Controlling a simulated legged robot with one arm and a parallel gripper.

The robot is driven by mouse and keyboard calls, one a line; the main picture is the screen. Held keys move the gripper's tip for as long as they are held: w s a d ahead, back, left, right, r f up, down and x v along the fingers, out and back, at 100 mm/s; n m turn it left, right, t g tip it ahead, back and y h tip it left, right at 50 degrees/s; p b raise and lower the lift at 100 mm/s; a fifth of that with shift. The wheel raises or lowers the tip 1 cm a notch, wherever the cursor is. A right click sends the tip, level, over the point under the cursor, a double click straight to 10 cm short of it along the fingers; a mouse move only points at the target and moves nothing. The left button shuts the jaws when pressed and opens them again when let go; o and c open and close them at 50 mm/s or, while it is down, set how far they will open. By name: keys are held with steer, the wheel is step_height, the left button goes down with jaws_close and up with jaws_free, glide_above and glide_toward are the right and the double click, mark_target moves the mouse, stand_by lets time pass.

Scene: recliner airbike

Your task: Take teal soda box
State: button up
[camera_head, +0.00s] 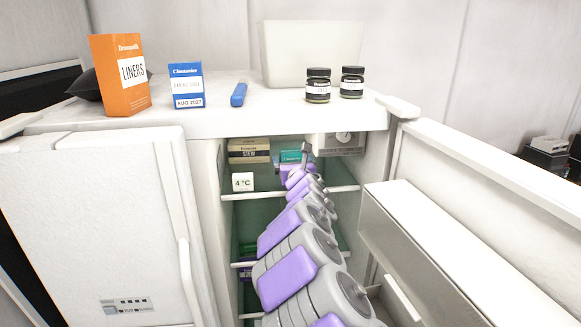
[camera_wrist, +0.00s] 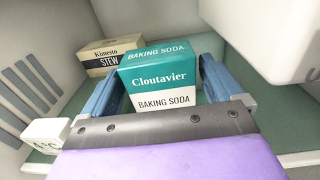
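The teal soda box (camera_wrist: 162,78) is a teal and white carton marked "Cloutavier Baking Soda". It stands upright on a shelf inside the open fridge. In the head view the box (camera_head: 291,156) shows only in small part behind my arm's end. My gripper (camera_wrist: 163,70) reaches into the fridge, with one blue finger on each side of the box. The fingers are spread apart; whether they touch its sides is hard to tell. The gripper also shows in the head view (camera_head: 297,168), but its fingers are mostly hidden there.
A "Stew" carton (camera_wrist: 108,55) stands left of the soda box. A white 4 °C block (camera_wrist: 45,133) sits nearer at left. A white housing (camera_wrist: 270,35) hangs at upper right. The open fridge door (camera_head: 450,250) flanks my arm. An orange liners box (camera_head: 120,75) stands on top.

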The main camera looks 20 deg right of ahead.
mark_target(292, 153)
steer(key=c, duration=1)
steer(key=shift+r, duration=0.15)
steer(key=shift+r, duration=1.6)
steer(key=shift+s, duration=0.2)
steer(key=shift+s+f+b, duration=0.1)
steer(key=shift+s+b, duration=0.15)
steer(key=shift+b, duration=0.05)
steer(key=s+a+b, duration=0.1)
steer(key=s, duration=0.4)
steer(key=s+a, duration=0.1)
steer(key=s, duration=0.5)
steer(key=s+a+b, duration=0.1)
steer(key=s, duration=0.5)
steer(key=shift+a+b, duration=0.1)
steer(key=shift+b, duration=0.25)
steer(key=shift+w, duration=0.15)
